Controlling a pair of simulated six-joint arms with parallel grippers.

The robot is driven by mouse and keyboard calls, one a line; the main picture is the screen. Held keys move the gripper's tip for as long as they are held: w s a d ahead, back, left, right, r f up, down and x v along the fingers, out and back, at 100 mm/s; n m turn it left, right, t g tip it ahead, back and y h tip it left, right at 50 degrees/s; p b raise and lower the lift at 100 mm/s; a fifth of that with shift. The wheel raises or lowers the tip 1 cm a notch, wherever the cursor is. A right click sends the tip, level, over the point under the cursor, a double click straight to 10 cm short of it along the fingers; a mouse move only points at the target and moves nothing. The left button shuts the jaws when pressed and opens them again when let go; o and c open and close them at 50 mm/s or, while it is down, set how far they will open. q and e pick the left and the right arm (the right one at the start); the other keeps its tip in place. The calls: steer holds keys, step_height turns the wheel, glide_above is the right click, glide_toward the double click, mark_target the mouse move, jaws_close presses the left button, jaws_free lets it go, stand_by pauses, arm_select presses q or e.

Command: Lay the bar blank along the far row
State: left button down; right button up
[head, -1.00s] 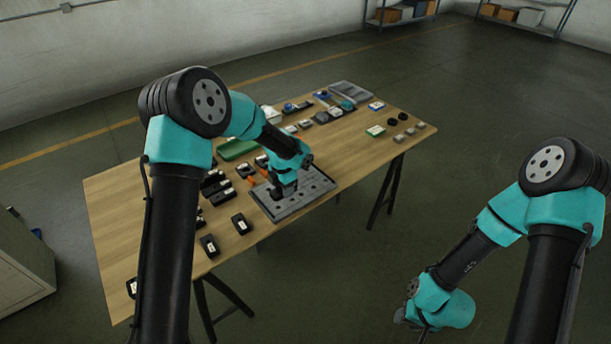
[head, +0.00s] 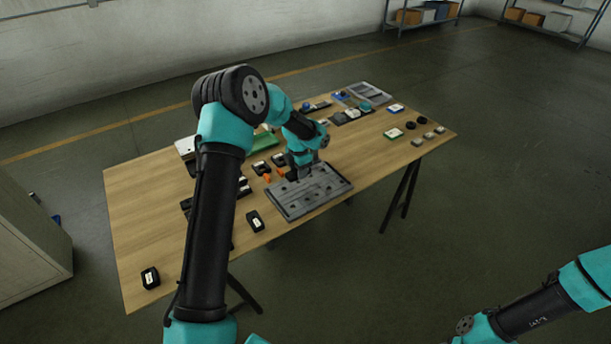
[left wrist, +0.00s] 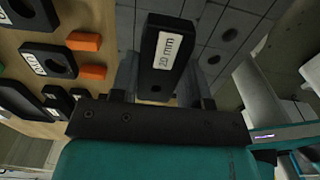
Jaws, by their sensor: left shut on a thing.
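My left gripper (head: 304,174) is over the far side of the grey plate with holes (head: 310,203). In the left wrist view the left gripper (left wrist: 158,82) is shut on a black bar blank (left wrist: 163,62) with a white "20 mm" label and a hole near one end. The plate (left wrist: 215,30) shows behind the bar with round holes and a grid of lines. I cannot tell whether the bar touches the plate. In the head view the bar is too small and covered to make out. My right gripper is out of view.
Orange blocks (left wrist: 85,41) and labelled black blocks (left wrist: 47,62) lie beside the plate. A green tray (head: 264,141) and grey tray (head: 365,92) are further back. One black block (head: 150,277) sits at the near left corner. The table (head: 150,215) is bare at left.

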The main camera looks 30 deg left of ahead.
arm_select(q)
steer(key=shift+w+a, duration=0.35)
steer(key=shift+w, duration=0.05)
steer(key=shift+d+f, duration=0.1)
steer(key=shift+f, duration=1.65)
steer(key=shift+f, duration=0.35)
steer(key=c, duration=0.6)
jaws_free()
steer(key=shift+f, duration=0.1)
step_height(320, 180, up, 13)
steer(key=shift+f, duration=0.1)
